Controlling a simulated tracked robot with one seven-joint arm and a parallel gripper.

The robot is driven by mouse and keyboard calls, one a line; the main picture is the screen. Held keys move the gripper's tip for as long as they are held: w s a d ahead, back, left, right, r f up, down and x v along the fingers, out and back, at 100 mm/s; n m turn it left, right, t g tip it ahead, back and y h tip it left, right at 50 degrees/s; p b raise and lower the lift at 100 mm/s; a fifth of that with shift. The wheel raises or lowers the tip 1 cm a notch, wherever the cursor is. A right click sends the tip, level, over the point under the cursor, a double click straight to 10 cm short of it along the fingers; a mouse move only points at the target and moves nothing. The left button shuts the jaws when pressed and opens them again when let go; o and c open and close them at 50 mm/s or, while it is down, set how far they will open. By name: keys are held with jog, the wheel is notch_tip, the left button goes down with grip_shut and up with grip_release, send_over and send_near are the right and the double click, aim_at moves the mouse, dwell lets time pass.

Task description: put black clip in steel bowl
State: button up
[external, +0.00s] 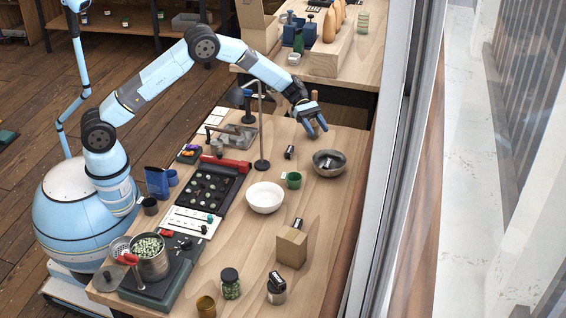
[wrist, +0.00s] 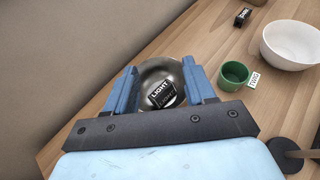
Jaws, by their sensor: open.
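The steel bowl (external: 341,158) stands at the right part of the table. It also shows in the wrist view (wrist: 174,66), between my fingers. A black clip with a white label reading "LIGHT" (wrist: 160,96) appears inside the bowl and leans on its wall; in the external view, it is small inside the bowl (external: 326,165). My gripper (external: 316,130) is open above and just behind the bowl, its blue fingers apart (wrist: 159,68). Nothing is seen held between them. The gripper body hides the lower part of the wrist view.
Another small black labelled item (external: 289,152) stands left of the bowl. A green cup (external: 293,180) and white bowl (external: 265,197) are nearby. A lamp-like stand (external: 261,130) rises behind.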

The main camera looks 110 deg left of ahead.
jog(key=s+d+r+m+g+y, duration=0.1)
jog(key=s+d+r+m+g, duration=0.1)
jog(key=s+d+r+m, duration=0.4)
jog(key=s+d+r+m+g+y, duration=0.15)
jog(key=s+d+r, duration=0.35)
jog(key=d+r, duration=0.5)
jog(key=s+d+r+m+g+y, duration=0.1)
jog(key=s+d+r+m+g, duration=0.1)
jog(key=s+d+r+m, duration=0.6)
jog(key=s+d+r+m+y, duration=0.35)
jog(key=s+d, duration=0.65)
jog(key=s, duration=0.5)
jog(key=s+d+f+m+t+y, duration=0.1)
jog(key=s+m, duration=0.7)
jog(key=s, duration=0.9)
jog(key=shift+d+f+y, duration=0.15)
jog(key=shift+f+y, duration=0.1)
jog(key=shift+y, duration=0.55)
jog(key=shift+o, duration=0.2)
jog(key=shift+t, duration=0.25)
jog(key=o, duration=0.3)
jog(key=shift+r, duration=0.1)
